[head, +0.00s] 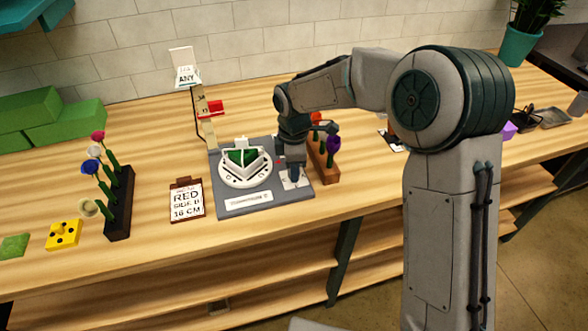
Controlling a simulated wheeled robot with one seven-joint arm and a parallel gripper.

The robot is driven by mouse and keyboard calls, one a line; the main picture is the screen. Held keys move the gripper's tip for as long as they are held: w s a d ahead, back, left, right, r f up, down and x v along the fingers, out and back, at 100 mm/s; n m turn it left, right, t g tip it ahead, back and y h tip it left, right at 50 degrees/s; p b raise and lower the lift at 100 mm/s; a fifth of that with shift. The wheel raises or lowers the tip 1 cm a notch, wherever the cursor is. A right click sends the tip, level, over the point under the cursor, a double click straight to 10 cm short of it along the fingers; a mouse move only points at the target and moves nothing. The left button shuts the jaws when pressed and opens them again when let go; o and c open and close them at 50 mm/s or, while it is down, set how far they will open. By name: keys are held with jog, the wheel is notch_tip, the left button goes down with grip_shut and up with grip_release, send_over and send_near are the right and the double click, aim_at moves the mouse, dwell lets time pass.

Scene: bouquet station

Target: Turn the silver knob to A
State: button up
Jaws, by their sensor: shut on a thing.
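A grey station base (233,207) with a label along its front edge stands on the wooden bench. A round white dial (236,181) with a green-filled divided top sits on its left part. My gripper (292,178) points down over a small pale plate (301,184) at the base's right side. It is shut on the silver knob there. The knob is hidden by the gripper, so its pointing direction and any letter A cannot be read.
A card reading RED, SIDE B, 16 CM (187,199) lies left of the base. A dark rack (119,215) of flowers and a yellow block (63,234) stand farther left. A brown flower rack (324,168) is close on the gripper's right. A post with an ANY sign (187,76) rises behind.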

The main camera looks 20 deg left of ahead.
jog(key=m+b, duration=0.1)
jog(key=m, duration=0.5)
jog(key=shift+m+b, duration=0.3)
jog(key=shift+b, duration=0.1)
jog(key=m+b, duration=0.1)
jog(key=m, duration=0.5)
jog(key=m+b, duration=0.1)
jog(key=m, duration=0.5)
jog(key=shift+m, duration=0.3)
jog(key=m, duration=0.5)
jog(key=shift+m, duration=0.3)
jog(key=o, duration=1)
jog(key=shift+c, duration=0.2)
